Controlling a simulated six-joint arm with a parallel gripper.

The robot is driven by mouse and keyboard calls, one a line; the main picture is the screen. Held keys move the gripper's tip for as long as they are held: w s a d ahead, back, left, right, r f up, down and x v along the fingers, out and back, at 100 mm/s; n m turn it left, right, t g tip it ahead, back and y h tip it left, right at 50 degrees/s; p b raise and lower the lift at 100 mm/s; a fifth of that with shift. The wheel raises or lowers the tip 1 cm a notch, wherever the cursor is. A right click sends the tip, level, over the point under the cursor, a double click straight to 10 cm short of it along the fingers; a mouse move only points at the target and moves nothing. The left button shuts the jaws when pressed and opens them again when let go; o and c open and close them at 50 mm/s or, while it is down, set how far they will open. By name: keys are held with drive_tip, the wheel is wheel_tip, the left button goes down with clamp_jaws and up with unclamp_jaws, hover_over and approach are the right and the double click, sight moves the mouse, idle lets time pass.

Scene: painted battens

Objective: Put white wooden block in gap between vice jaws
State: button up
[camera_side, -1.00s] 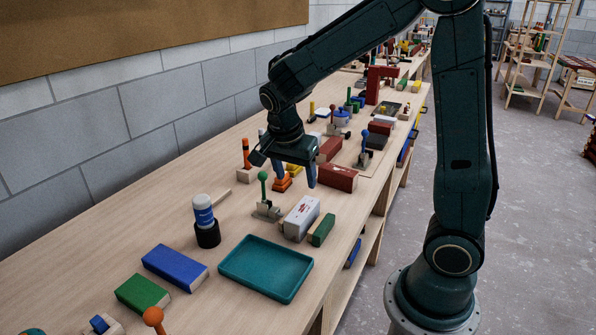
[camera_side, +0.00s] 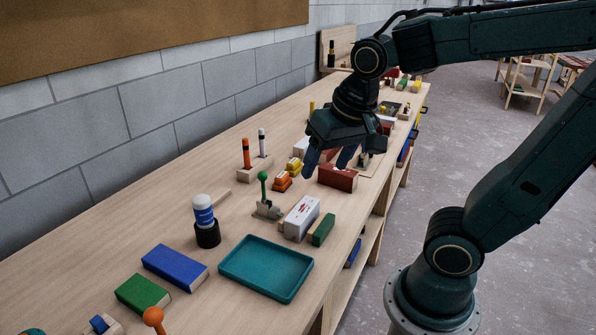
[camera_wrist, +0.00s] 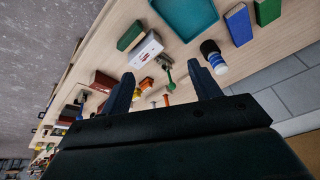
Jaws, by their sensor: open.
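A white block (camera_side: 301,217) with red marks on its side lies on the bench beside a small green block (camera_side: 322,230). The white block also shows in the wrist view (camera_wrist: 145,50). My gripper (camera_side: 329,163) is open and empty above the bench, farther along it than the white block and apart from it. Its two spread fingers show in the wrist view (camera_wrist: 162,82). I cannot clearly make out the vice jaws; my gripper and wrist hide part of the bench behind them.
A teal tray (camera_side: 265,268) lies in front of the white block. A green-knobbed clamp (camera_side: 264,193) and a blue-white bottle (camera_side: 204,216) stand to its left. A dark red block (camera_side: 338,178) lies below my gripper. A blue block (camera_side: 175,268) is at the near left. The bench's left-hand strip is largely clear.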

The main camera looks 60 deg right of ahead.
drive_tip(key=s+a+r+n+t+y, duration=0.1)
drive_tip(key=s+a+n, duration=0.1)
drive_tip(key=s+n, duration=0.3)
drive_tip(key=shift+s+a+n+t, duration=0.25)
drive_tip(key=shift+a+n+t, duration=0.15)
drive_tip(key=shift+n, duration=0.1)
drive_tip(key=shift+c, duration=0.4)
